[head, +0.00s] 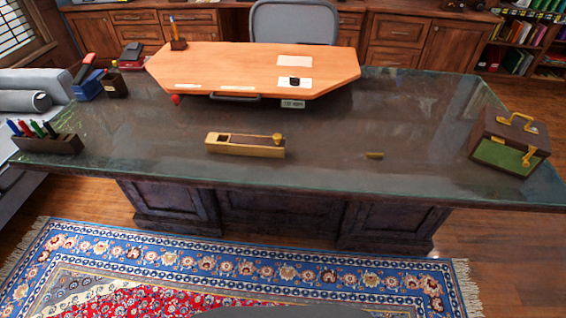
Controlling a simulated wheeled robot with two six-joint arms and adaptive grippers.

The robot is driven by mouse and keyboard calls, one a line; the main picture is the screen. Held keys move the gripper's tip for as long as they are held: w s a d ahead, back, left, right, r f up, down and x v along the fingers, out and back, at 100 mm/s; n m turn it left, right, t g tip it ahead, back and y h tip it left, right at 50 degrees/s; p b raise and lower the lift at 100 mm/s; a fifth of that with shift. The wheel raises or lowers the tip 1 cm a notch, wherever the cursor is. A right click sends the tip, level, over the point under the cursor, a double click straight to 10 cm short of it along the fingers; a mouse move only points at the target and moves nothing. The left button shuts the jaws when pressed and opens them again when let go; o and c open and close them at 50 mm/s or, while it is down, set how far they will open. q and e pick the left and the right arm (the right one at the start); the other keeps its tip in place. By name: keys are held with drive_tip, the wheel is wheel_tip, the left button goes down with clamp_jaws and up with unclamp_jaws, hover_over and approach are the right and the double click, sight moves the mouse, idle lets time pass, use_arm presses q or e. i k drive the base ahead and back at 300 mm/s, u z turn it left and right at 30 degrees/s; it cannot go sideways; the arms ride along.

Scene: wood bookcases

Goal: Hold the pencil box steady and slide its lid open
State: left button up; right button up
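The pencil box (245,152) is a long, low, light yellow wooden box on the dark desk, near the middle of its front part. Its lid (250,142) is a brown strip along the top, with a yellow knob (277,137) at the right end. A small dark opening shows near the left end of the top. Neither of my grippers is in the head view, and nothing touches the box.
The dark desk top (320,150) is clear around the box. A small yellow piece (374,155) lies to the right. A brown and green case (509,143) stands at the right end, a pen holder (48,144) at the left. An orange wooden board (240,62) lies behind.

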sight(277, 140)
drive_tip(key=z, duration=0.35)
drive_tip(key=k, duration=0.8)
drive_tip(key=u, duration=0.6)
drive_tip(key=i, duration=0.7)
drive_tip(key=u, duration=0.6)
drive_tip(key=i, duration=1)
drive_tip(key=z, duration=0.8)
drive_tip(key=i, duration=0.35)
drive_tip(key=z, duration=0.3)
